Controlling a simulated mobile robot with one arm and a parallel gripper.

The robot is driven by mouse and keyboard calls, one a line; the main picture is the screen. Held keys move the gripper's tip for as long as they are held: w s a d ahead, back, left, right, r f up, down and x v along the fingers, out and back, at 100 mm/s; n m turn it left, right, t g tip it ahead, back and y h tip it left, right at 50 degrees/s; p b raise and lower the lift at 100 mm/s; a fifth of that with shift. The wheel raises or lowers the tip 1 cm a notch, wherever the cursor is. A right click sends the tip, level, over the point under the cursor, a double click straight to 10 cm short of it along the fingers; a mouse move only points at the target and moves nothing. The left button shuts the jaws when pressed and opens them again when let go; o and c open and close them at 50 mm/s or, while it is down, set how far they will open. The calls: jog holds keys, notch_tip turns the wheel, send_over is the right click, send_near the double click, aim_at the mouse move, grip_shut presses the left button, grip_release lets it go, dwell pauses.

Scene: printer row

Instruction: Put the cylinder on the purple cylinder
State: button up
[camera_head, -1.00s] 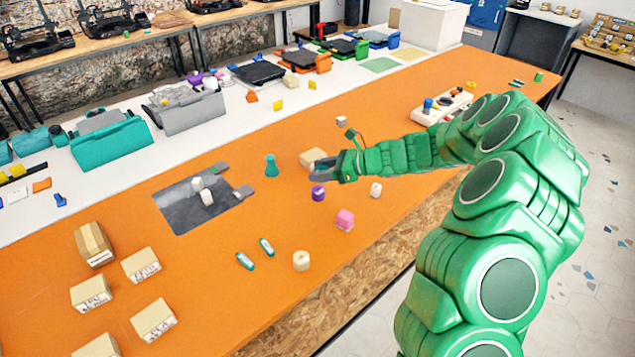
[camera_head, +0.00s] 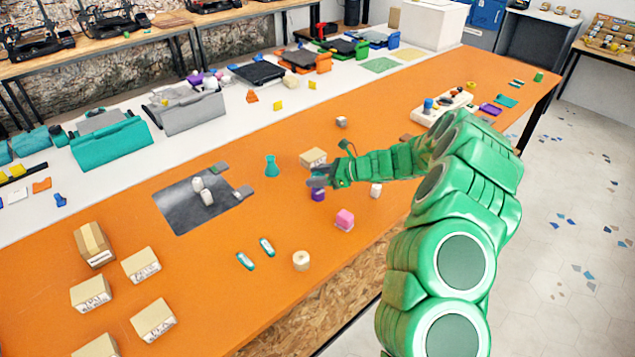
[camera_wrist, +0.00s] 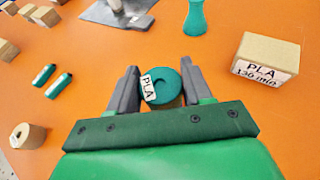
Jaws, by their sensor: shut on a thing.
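In the head view my gripper (camera_head: 318,181) is low over the orange table, directly above the purple cylinder (camera_head: 318,195). The purple cylinder's top is covered by the gripper and what it holds; its lower side shows. Whether the two cylinders touch cannot be told. The purple cylinder is hidden in the wrist view.
A PLA box (camera_wrist: 265,58) stands close to the gripper, with a teal flask (camera_head: 271,166) beyond. A pink block (camera_head: 344,220), a white piece (camera_head: 376,190) and a beige cylinder (camera_head: 301,260) are nearby. The orange table (camera_head: 225,290) has free room in front.

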jog(key=shift+f, duration=1.15)
jog(key=shift+f, duration=0.15)
jog(key=o, duration=1)
